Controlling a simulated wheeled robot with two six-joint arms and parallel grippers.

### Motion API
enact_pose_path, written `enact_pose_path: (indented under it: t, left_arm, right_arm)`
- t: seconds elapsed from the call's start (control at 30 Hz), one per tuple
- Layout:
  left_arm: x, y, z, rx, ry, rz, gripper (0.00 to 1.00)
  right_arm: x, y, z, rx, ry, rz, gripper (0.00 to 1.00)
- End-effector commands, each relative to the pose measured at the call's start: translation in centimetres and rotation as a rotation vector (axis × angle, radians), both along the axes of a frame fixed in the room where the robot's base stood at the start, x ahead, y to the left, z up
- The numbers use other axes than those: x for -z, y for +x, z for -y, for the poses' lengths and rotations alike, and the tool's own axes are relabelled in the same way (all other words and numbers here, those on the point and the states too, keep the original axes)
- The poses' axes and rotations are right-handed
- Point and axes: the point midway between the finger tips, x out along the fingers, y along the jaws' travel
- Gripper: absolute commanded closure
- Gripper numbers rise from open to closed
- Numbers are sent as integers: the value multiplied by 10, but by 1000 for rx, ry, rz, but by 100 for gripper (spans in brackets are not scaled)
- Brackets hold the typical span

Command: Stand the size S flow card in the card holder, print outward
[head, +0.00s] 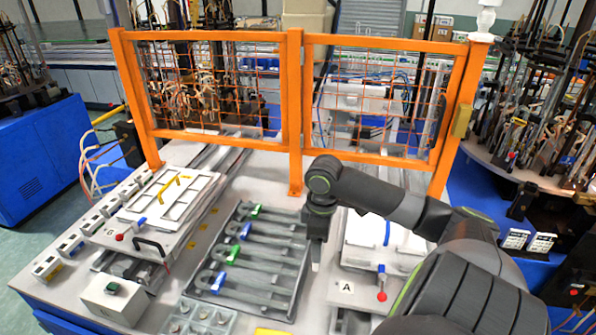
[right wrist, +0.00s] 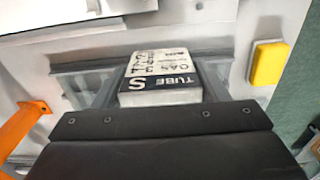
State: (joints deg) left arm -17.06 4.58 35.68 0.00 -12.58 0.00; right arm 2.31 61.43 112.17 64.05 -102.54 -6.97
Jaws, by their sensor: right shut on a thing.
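My right gripper (head: 316,262) points down near the middle of the work table, between the grey tray and the right-hand fixture. In the right wrist view, the size S flow card (right wrist: 160,72) is between the fingers, a white card with a black band reading "TUBE S". Its printed face shows to the wrist camera. In the head view, the card is mostly hidden at the gripper, with only a thin pale edge below it. I cannot make out the card holder with certainty. My left gripper is not in view.
A grey tray (head: 235,293) holds U-shaped tubes with green and blue clips. A white-plated fixture (head: 190,205) stands left, another (head: 372,240) right with a red-knobbed lever. An orange mesh fence (head: 295,110) closes the back. Two printed cards (head: 515,238) (head: 541,243) stand at the right.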

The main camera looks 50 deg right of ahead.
Motion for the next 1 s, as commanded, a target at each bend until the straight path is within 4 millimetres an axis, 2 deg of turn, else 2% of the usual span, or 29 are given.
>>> enact_pose_path:
  t: [0.1,0.23,0.37,0.5,0.6,1.0]
  left_arm:
    - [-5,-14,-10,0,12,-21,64]
    - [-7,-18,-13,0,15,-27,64]
    - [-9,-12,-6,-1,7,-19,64]
    - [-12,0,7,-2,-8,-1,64]
    - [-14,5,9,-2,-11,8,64]
    - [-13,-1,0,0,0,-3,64]
  right_arm:
    - [18,0,-1,2,5,-1,56]
    - [30,0,0,1,2,0,56]
    - [41,0,0,3,3,-1,56]
    - [61,0,-1,2,4,-1,56]
    - [71,0,0,2,1,-2,56]
    - [77,0,0,0,0,0,56]
